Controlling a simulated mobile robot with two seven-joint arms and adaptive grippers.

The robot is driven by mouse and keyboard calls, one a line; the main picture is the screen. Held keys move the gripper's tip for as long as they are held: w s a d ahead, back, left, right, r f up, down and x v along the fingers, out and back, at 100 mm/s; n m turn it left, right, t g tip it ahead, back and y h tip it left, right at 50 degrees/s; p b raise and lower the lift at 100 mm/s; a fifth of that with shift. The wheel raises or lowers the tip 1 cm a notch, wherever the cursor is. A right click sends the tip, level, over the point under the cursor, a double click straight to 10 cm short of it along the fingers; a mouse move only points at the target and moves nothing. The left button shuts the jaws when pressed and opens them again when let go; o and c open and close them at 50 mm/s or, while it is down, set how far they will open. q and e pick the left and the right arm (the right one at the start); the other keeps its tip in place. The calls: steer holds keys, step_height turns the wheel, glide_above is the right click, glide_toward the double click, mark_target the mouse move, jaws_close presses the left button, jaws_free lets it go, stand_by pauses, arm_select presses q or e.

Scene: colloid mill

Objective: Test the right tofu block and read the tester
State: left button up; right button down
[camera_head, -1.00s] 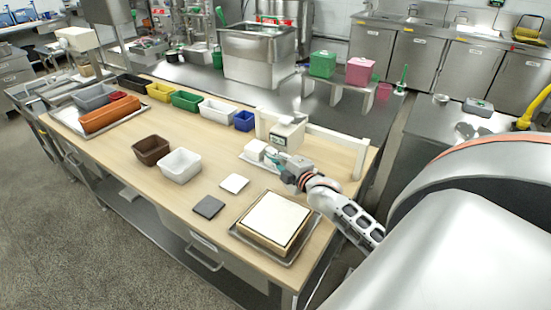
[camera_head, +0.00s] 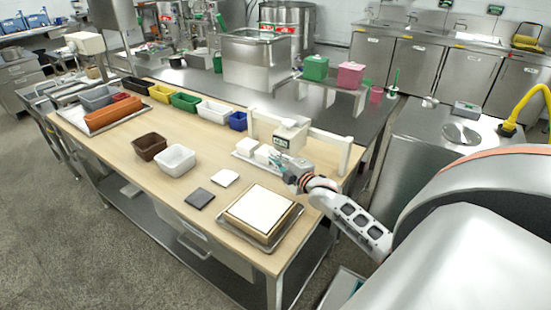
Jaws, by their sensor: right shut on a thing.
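Two white tofu blocks are beside the tester on a pale tray (camera_head: 243,157). The left tofu block (camera_head: 246,145) stands free. The right tofu block (camera_head: 266,153) is at the fingertips of my right gripper (camera_head: 274,161), which is shut on it; the fingers partly cover it. I cannot tell whether it is lifted off the tray. The tester (camera_head: 291,133) is a white box with a small dark display (camera_head: 281,142), just behind and right of the gripper. The display is too small to read. My left gripper is not in view.
A white frame (camera_head: 344,157) stands behind the tester. A framed white slab (camera_head: 260,208) on a metal tray lies nearer, with a white tile (camera_head: 225,177) and a grey tile (camera_head: 199,198) left of it. White (camera_head: 175,159) and brown (camera_head: 149,147) bins stand further left.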

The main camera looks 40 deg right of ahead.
steer(key=shift+s+a+f, duration=0.1)
steer(key=shift+a+f, duration=0.1)
steer(key=shift+f, duration=0.45)
steer(key=c, duration=2.3)
jaws_free()
steer(key=shift+o, duration=0.6)
steer(key=shift+r, duration=0.15)
steer(key=shift+d+r, duration=0.15)
steer(key=shift+r, duration=0.05)
steer(key=s+a+r, duration=0.1)
steer(key=s, duration=1)
steer(key=shift+s+a, duration=0.15)
steer(key=shift+s, duration=0.2)
